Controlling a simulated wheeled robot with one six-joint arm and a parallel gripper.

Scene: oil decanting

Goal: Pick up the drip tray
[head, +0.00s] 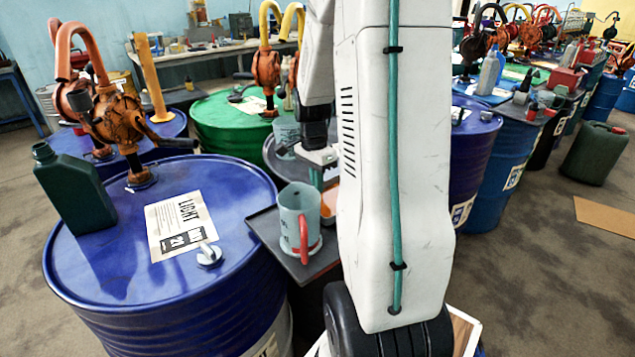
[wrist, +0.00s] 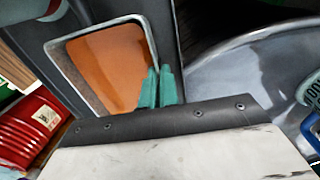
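The drip tray (wrist: 152,45) is a shallow rectangular tray with a pale metal rim and orange oil inside. It fills the upper left of the wrist view. My gripper (wrist: 159,86) has two teal fingers close together at the tray's right-hand wall, with the rim running in between them. The fingers look shut on that wall. The near end of the tray is hidden behind my wrist. In the head view my arm hides most of the gripper, and only a bit of orange shows beside it. I cannot tell whether the tray is raised off the dark surface around it.
A grey-green jug (head: 296,214) with a red handle stands on a dark platform (head: 275,243) beside the blue drum (head: 110,270). A green drum (head: 213,118) stands behind. More drums (head: 478,150) crowd the right. A red drum (wrist: 30,120) shows in the wrist view. Floor is free at lower right.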

